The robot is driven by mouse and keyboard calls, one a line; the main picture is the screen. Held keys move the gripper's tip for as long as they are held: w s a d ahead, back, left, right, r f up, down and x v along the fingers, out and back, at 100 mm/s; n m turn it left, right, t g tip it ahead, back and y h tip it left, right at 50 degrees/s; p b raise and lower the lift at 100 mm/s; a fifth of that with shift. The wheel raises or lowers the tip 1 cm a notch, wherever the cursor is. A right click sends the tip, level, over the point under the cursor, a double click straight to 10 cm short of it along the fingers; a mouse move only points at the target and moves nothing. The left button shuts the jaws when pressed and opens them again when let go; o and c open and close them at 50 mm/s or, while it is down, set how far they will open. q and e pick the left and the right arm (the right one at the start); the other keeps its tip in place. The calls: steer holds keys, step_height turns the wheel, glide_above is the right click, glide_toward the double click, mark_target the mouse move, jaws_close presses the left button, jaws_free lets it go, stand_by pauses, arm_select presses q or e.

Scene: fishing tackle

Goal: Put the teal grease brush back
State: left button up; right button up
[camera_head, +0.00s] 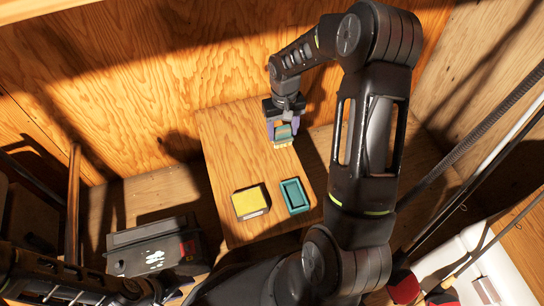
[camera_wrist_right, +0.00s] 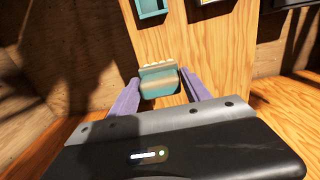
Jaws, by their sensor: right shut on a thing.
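The teal grease brush (camera_wrist_right: 160,82) is between the two purple fingers of my right gripper (camera_wrist_right: 158,78), which is shut on it. Its pale bristles face away from the wrist in the right wrist view. In the head view the right gripper (camera_head: 282,124) holds the brush (camera_head: 283,132) over the far part of the wooden board. An open rectangular teal holder (camera_head: 286,187) sits on the board nearer to me, apart from the brush; part of it shows in the right wrist view (camera_wrist_right: 151,8). My left arm is at the bottom left; its fingers are not clear.
A yellow-topped block (camera_head: 249,200) sits on the wooden board (camera_head: 232,150), left of the teal holder. A dark box (camera_head: 150,248) with white and red markings stands left of the board. Rods and a white container (camera_head: 482,262) are at the right. Wooden walls close off the back.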

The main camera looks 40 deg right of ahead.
mark_target(282, 142)
steer(key=shift+r, duration=0.15)
steer(key=shift+f+b, duration=0.85)
steer(key=shift+f, duration=2.3)
steer(key=shift+f+b, duration=0.55)
steer(key=shift+f, duration=1.35)
steer(key=shift+f, duration=0.2)
steer(key=o, duration=1.2)
